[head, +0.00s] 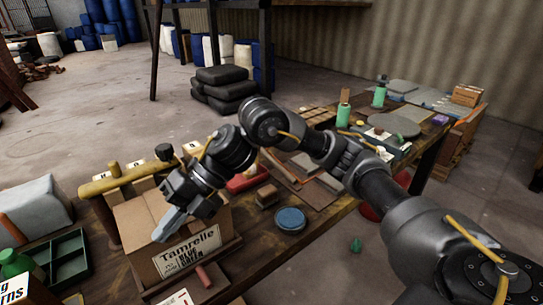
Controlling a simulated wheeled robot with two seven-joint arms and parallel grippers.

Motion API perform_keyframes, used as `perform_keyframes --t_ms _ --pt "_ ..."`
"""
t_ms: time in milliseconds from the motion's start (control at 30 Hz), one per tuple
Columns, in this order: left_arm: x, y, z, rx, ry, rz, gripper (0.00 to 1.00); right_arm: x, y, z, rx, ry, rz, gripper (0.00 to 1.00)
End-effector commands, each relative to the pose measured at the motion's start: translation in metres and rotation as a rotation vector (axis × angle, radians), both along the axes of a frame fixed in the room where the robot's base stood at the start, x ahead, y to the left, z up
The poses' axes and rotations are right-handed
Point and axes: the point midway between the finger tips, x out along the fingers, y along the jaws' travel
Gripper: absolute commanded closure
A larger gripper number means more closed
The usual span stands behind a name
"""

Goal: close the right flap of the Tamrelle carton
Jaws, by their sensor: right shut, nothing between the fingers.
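The Tamrelle carton (168,262) is a brown cardboard box on the wooden table, at the lower left of the head view. My right gripper (166,229) is over the carton's top, pointing down and left. Its fingers are together and hold nothing. The gripper and wrist cover the right part of the top, so I cannot tell how the right flap stands. My left gripper is out of view.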

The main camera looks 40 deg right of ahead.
Motion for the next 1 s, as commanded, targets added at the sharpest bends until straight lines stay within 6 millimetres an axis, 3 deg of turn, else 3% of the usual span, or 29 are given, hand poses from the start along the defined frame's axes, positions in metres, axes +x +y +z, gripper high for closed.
perform_keyframes --t_ms 333,733,1000 --pt "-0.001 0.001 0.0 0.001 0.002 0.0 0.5 0.0 0.0 0.001 0.0 0.0 0.0 1.0" --pt "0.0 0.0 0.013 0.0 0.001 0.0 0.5 0.0 0.0 0.017 0.0 0.0 0.0 1.0" --pt "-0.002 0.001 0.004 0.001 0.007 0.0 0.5 0.0 0.0 0.016 0.0 0.0 0.0 1.0"
